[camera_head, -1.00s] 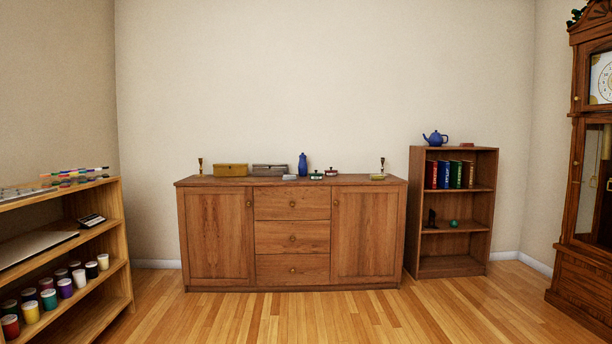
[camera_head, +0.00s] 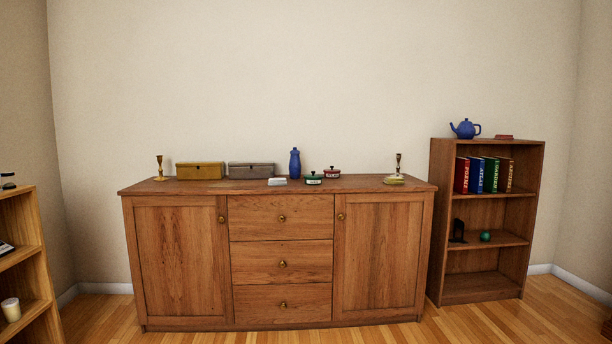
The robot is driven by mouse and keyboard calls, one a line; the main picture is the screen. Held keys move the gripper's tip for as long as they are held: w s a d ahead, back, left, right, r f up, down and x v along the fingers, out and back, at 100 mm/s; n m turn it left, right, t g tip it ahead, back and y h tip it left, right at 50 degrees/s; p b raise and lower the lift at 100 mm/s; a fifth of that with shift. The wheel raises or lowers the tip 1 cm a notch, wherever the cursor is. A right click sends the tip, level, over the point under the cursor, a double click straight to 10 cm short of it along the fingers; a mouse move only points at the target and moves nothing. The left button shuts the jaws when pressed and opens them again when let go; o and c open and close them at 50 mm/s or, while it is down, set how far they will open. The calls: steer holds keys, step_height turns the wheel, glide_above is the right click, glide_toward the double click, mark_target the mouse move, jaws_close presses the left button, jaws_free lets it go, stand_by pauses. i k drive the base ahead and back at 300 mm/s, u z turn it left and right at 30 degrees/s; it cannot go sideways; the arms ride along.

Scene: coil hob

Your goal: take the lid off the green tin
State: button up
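A small green tin (camera_head: 314,178) with a lid and a dark knob on top stands on the wooden sideboard (camera_head: 150,188), right of its middle. The lid appears to sit on the tin. A similar red tin (camera_head: 332,172) stands just behind it to the right. A blue bottle (camera_head: 295,163) stands behind it to the left. My gripper is not in view, and nothing touches the green tin.
Brass and grey boxes stand farther left. Candlesticks stand near both ends. A bookcase (camera_head: 488,288) is at right, a shelf (camera_head: 50,318) at left. Wooden floor in front is clear.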

mark_target(312, 177)
steer(key=u, duration=0.05)
steer(key=i, duration=2.45)
steer(key=z, duration=0.15)
